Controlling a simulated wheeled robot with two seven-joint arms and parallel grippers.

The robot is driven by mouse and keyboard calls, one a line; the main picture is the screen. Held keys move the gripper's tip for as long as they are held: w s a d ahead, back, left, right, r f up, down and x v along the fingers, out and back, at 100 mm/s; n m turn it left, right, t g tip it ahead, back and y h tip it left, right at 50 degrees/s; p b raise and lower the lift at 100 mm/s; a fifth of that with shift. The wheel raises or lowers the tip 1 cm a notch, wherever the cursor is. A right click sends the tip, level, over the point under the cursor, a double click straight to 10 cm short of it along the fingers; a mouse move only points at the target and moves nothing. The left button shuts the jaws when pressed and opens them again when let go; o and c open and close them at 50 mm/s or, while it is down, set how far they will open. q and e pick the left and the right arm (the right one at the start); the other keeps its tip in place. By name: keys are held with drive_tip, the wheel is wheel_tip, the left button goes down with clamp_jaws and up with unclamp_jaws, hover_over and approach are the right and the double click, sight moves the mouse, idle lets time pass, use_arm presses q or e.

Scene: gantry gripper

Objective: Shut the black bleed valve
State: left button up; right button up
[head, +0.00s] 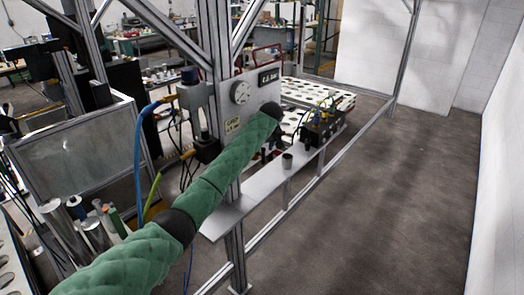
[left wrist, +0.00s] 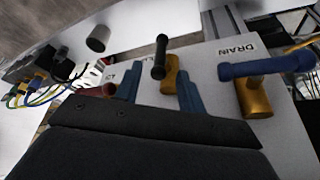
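The black bleed valve shows in the left wrist view as a short black lever (left wrist: 160,56) on a brass body (left wrist: 171,76), mounted on a light panel (left wrist: 205,62). The lever stands roughly upright in that picture. My left gripper (left wrist: 159,82) has its two blue fingers spread, one on each side of the valve. I see gaps between the fingers and the lever; depth is hard to tell. In the head view my green-sleeved left arm reaches to the panel (head: 262,86) and hides the valve and the fingertips. My right gripper is not in view.
A blue-handled valve (left wrist: 265,65) marked DRAIN sits right of the black one. A dark red handle (left wrist: 96,90) is at the left, partly behind my gripper. The floor (head: 390,200) is clear.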

sight(264, 150)
use_arm(q)
drive_tip(key=p+x, duration=0.1)
drive_tip(key=x, duration=0.3)
drive_tip(key=shift+w+a+f+p, duration=0.2)
drive_tip(key=shift+a+f+p, duration=0.1)
drive_tip(key=shift+p, duration=0.1)
drive_tip(key=shift+s+d, duration=0.15)
drive_tip(key=shift+d, duration=0.15)
drive_tip(key=shift+a+f, duration=0.15)
drive_tip(key=c, duration=0.9)
drive_tip(key=shift+o, duration=0.2)
